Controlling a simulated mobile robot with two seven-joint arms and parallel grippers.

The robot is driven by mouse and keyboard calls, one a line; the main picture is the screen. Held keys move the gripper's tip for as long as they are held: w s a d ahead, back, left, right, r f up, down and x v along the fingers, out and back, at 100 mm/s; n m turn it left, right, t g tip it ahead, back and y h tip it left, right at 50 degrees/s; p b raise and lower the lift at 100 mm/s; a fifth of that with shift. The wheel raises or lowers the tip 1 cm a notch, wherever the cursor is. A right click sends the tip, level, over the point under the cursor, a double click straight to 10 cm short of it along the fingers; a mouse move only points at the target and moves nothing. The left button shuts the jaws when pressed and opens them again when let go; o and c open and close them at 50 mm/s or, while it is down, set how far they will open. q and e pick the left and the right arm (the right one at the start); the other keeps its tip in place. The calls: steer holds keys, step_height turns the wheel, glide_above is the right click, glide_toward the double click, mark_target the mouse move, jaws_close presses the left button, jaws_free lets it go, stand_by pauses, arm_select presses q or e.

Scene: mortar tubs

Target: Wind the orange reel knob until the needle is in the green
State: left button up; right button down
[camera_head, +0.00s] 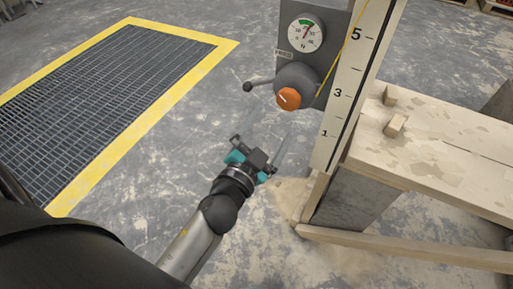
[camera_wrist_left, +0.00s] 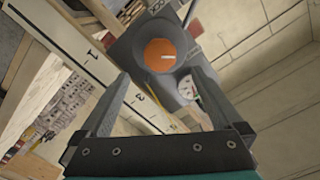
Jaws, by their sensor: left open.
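The orange reel knob (camera_head: 289,98) sits on the front of a grey reel housing, below a round gauge (camera_head: 305,33) with a green band at the top. The gauge's red needle points up, at or near the green band; it is too small to tell exactly. My left gripper (camera_head: 262,142) is open and empty, below and left of the knob. In the left wrist view the knob (camera_wrist_left: 166,56) shows ahead, between the open fingers (camera_wrist_left: 160,100), apart from them. The gauge (camera_wrist_left: 188,92) shows there partly, beside the right finger. My right gripper is not in view.
A numbered white board (camera_head: 346,90) stands right of the reel, with a yellow line running along it. A small crank handle (camera_head: 258,83) sticks out left of the knob. A wooden plank (camera_head: 440,140) lies at right. A yellow-edged floor grate (camera_head: 100,85) is at left.

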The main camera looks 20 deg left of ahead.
arm_select(q)
steer(key=s, duration=0.6)
steer(key=shift+s, duration=0.25)
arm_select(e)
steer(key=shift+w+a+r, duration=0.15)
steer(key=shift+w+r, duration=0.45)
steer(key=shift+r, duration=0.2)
arm_select(q)
steer(key=shift+a, duration=0.1)
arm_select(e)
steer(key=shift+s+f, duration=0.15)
